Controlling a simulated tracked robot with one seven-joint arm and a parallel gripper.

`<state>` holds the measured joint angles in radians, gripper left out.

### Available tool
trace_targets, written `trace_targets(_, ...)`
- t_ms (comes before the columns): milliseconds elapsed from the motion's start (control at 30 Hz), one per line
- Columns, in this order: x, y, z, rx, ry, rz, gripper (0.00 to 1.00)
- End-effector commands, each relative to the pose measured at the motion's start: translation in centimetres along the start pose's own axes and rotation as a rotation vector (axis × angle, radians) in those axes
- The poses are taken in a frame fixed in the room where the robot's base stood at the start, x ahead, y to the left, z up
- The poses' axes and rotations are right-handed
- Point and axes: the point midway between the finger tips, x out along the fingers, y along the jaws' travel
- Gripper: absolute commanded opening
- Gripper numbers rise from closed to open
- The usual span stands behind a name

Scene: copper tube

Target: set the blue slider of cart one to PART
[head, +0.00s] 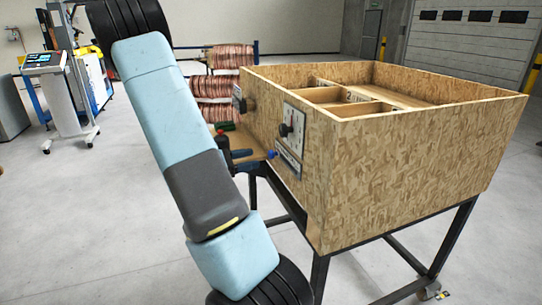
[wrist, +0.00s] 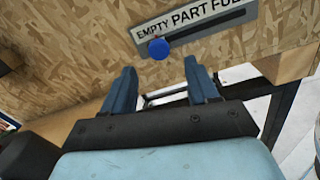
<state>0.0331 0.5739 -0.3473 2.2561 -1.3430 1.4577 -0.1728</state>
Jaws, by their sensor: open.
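The blue slider (wrist: 158,48) is a round knob at the left end of a dark slot, below the word EMPTY. Its label plate (wrist: 195,18) reads EMPTY, PART and FUL, the last word cut off by the frame edge. In the head view the blue slider (head: 271,154) shows low on the side of the wooden cart (head: 400,165). My gripper (wrist: 160,66) is open and empty, its two blue fingers pointing at the panel. The knob lies in line with the gap between the fingertips, apparently just beyond them.
A plate with a black rotary knob (head: 285,130) sits above the slider, and another dark knob (head: 240,100) is farther along the panel. The cart's dark metal frame (head: 320,275) stands below. Copper coils (head: 215,87) are behind.

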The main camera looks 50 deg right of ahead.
Motion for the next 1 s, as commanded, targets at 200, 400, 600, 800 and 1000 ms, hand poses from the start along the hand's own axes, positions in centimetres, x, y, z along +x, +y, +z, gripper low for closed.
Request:
trace_targets(200,4.0,0.0,0.0,0.001,-0.001,-0.003,0.59)
trace_targets(400,6.7,0.0,0.0,0.001,0.000,-0.003,0.59)
trace_targets(600,7.9,0.0,0.0,0.001,0.001,-0.002,0.59)
trace_targets(800,8.1,0.0,0.0,0.001,0.001,-0.001,0.59)
trace_targets(1000,8.1,0.0,0.0,0.001,0.001,-0.001,0.50)
